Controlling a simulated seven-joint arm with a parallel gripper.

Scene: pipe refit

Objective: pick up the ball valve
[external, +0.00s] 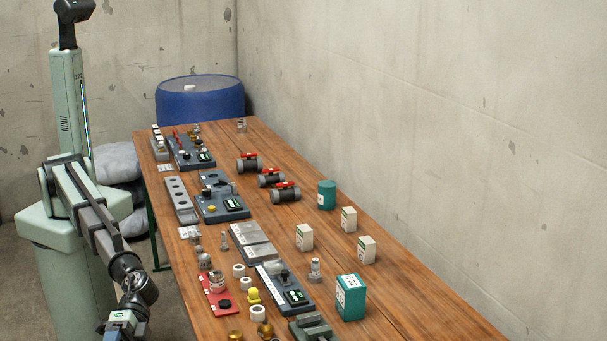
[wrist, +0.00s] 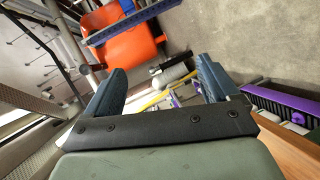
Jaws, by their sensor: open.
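Three grey ball valves with red handles lie on the wooden table, right of its middle line, in the external view: a far valve (external: 249,164), a middle valve (external: 271,180) and a near valve (external: 285,194). My gripper (external: 122,325) is at the lower left of the external view, beside the table's left edge and well away from the valves. In the wrist view my gripper (wrist: 160,85) has its two blue-grey fingers spread wide with nothing between them. No ball valve can be made out in the wrist view.
Left of the valves stand grey device panels (external: 222,205). Nearer are a red plate (external: 221,296), white rings, small white boxes (external: 304,237) and a teal box (external: 350,297). A blue barrel (external: 200,100) is behind the table.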

